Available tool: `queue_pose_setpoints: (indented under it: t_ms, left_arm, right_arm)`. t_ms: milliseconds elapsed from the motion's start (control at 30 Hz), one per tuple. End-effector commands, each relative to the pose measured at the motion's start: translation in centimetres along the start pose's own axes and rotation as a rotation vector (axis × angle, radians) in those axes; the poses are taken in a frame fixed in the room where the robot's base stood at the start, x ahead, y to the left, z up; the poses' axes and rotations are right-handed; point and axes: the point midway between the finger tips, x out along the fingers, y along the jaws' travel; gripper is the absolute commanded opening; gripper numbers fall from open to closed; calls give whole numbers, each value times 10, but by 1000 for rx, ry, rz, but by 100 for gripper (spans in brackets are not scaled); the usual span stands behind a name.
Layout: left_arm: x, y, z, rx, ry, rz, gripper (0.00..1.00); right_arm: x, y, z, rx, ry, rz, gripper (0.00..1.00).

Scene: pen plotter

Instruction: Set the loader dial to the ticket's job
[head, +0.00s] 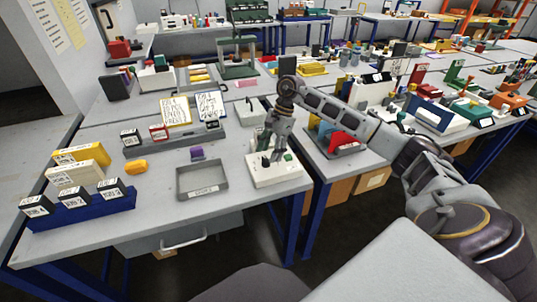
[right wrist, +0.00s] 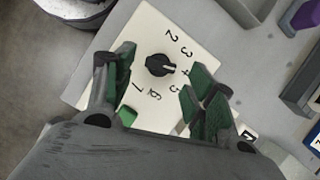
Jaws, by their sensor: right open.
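The loader dial (right wrist: 158,66) is a black knob on a cream panel (right wrist: 148,30) in the right wrist view, ringed by the numbers 2 to 7. My right gripper (head: 268,152) points down over the box. Its green-padded fingers are open on either side of the knob, apart from it. Two handwritten cards, one yellow-edged (head: 175,111) and one white (head: 209,104), stand at the back; their writing is too small to read. My left gripper is out of view.
A grey tray (head: 203,194) lies left of the box, with a purple block (head: 197,153) behind it. A green button (right wrist: 127,116) sits on the dial panel.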

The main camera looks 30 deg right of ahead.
Motion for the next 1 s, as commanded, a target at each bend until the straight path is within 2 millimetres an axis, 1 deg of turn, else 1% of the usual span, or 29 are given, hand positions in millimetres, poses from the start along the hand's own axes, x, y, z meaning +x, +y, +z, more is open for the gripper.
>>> queue_pose_setpoints:
  t_ms: [400,600,800,1000]
  left_arm:
    - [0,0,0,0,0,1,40]
    - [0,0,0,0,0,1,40]
    - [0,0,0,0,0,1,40]
    - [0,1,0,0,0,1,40]
  right_arm:
    - [-60,0,0,0,0,-2,55]
    - [-84,0,0,0,0,-1,55]
    - [-99,0,0,0,-1,0,55]
    - [-103,0,0,0,-1,1,55]
